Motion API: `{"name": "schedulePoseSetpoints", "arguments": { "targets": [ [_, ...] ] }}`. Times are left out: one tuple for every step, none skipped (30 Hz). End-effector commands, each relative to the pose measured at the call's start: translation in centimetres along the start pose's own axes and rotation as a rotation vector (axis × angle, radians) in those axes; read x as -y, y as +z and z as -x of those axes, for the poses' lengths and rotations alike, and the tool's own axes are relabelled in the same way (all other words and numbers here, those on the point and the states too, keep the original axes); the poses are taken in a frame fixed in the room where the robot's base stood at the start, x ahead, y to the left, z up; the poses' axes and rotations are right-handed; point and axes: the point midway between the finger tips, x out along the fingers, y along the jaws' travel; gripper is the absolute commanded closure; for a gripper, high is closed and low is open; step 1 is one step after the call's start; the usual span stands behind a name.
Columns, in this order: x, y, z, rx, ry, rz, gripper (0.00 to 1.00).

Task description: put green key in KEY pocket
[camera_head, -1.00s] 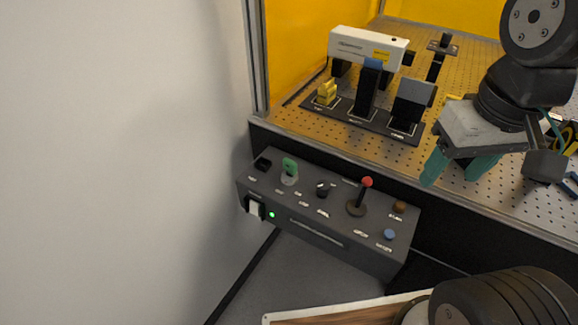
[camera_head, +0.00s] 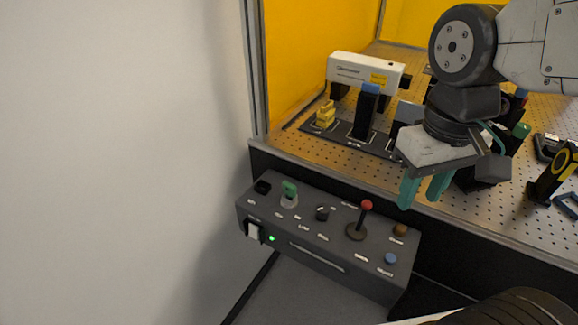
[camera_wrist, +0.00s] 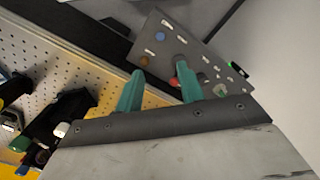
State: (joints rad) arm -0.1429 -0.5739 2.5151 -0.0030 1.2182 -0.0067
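The green key (camera_head: 289,187) stands upright in a round, light switch on the sloped control box (camera_head: 320,258), near its upper left, in the head view. My gripper (camera_head: 424,192) is above the right end of the box, near the bench's front edge, well to the right of the key. Its two teal fingers are apart with nothing between them. The wrist view also shows my open gripper (camera_wrist: 160,72), with the box beyond the fingers. I cannot tell which place is the KEY pocket; the labels are too small to read.
The box carries a red-topped lever (camera_head: 366,206), a black knob (camera_head: 323,213), a brown button (camera_head: 400,230), a blue button (camera_head: 390,258) and a lit green lamp (camera_head: 271,238). A dark holder (camera_head: 343,133) with blocks stands on the perforated bench. A white wall is at left.

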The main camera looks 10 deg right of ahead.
Motion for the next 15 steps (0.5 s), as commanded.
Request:
{"name": "schedulePoseSetpoints", "arguments": {
  "targets": [
    [1.1, -1.6, -0.5, 0.037, 0.001, 0.055, 0.62],
    [1.8, -2.5, -0.8, 0.049, 0.002, 0.084, 0.62],
    [2.6, -3.8, -1.2, 0.064, 0.004, 0.123, 0.62],
    [3.3, -4.7, -1.5, 0.074, 0.005, 0.153, 0.62],
    [4.1, -5.7, -1.8, 0.083, 0.006, 0.184, 0.62],
    [5.2, -7.0, -2.3, 0.091, 0.008, 0.225, 0.62],
    [6.0, -8.0, -2.8, 0.098, 0.009, 0.256, 0.62],
    [6.9, -8.9, -3.2, 0.102, 0.01, 0.287, 0.62],
    [8.0, -10.2, -3.8, 0.106, 0.011, 0.328, 0.62],
    [8.9, -11.1, -4.3, 0.106, 0.012, 0.357, 0.62],
    [9.8, -12.0, -4.8, 0.107, 0.013, 0.385, 0.62],
    [10.9, -13.1, -5.4, 0.104, 0.013, 0.42, 0.62],
    [11.7, -13.9, -5.8, 0.101, 0.013, 0.444, 0.62],
    [12.3, -14.6, -6.2, 0.095, 0.012, 0.467, 0.62],
    [13.2, -15.6, -6.6, 0.086, 0.011, 0.493, 0.62]
  ]
}}
